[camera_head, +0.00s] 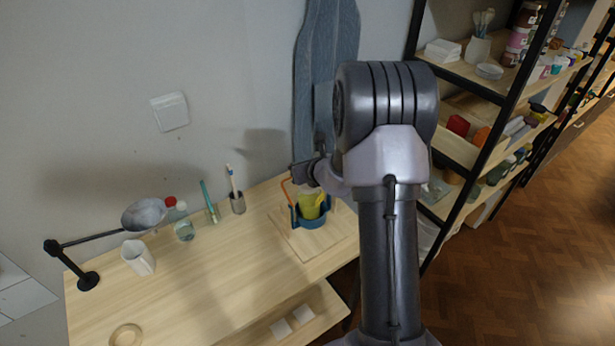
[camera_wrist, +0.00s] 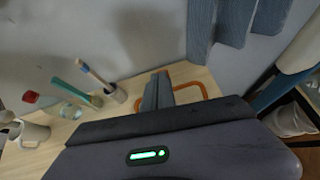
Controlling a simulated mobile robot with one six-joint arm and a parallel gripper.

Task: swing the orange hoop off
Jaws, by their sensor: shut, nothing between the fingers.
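The orange hoop (camera_head: 285,190) stands at the left side of a blue holder (camera_head: 312,220), in which a yellow-green cup (camera_head: 310,204) sits. My gripper (camera_head: 303,172) is shut and empty, just above the hoop and holder. In the wrist view an orange bar of the hoop (camera_wrist: 199,86) shows beside and behind my fingers (camera_wrist: 158,90). Whether my fingers touch the hoop I cannot tell. The cup and holder are hidden behind my gripper in the wrist view.
The holder stands on a pale board (camera_head: 296,244) on the wooden table. To the left are a brush pot (camera_head: 238,204), a glass (camera_head: 184,231), a white mug (camera_head: 138,258) and a lamp (camera_head: 143,214). Shelves (camera_head: 490,92) stand at right. The table's front middle is clear.

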